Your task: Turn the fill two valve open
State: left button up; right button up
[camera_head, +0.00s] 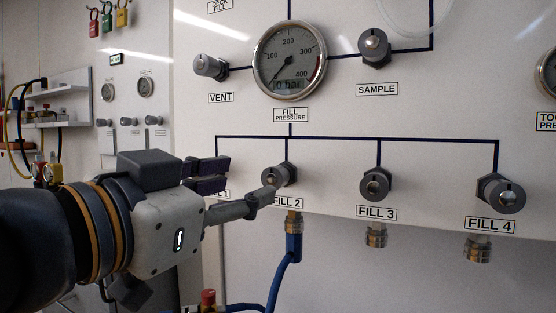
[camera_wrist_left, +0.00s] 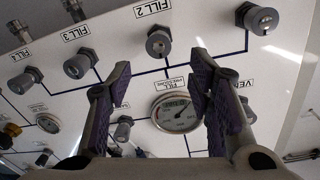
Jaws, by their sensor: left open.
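The fill two valve is a dark grey knob (camera_head: 284,174) above the FILL 2 label (camera_head: 287,203) on the white panel. My left gripper (camera_head: 248,182) comes in from the left, open, with nothing between its fingers. In the head view its lower fingertip overlaps the knob's left side; I cannot tell whether it touches. In the left wrist view, which is upside down, the gripper (camera_wrist_left: 160,68) has its two fingers apart, and the fill two knob (camera_wrist_left: 159,43) shows between and beyond the tips. My right gripper is not in view.
The FILL 3 knob (camera_head: 374,184) and FILL 4 knob (camera_head: 501,194) stick out to the right. VENT (camera_head: 210,66) and SAMPLE (camera_head: 374,48) knobs flank the fill pressure gauge (camera_head: 290,60) above. A blue hose (camera_head: 293,246) hangs below FILL 2. My gripper partly covers the label left of FILL 2.

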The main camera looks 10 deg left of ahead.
aim_at(271, 179)
pick_arm(q)
jog(key=w, duration=0.1)
jog(key=w+b, duration=0.1)
jog(key=d, duration=0.1)
jog(key=shift+w+d+f+b, duration=0.1)
jog(key=shift+w+f+b, duration=0.25)
jog(key=shift+w+f, duration=0.05)
jog(key=b+x, duration=0.1)
jog(key=x, duration=0.3)
jog(key=shift+w, duration=0.1)
jog(key=shift+w+d+r, duration=0.15)
jog(key=shift+w, duration=0.15)
grip_shut()
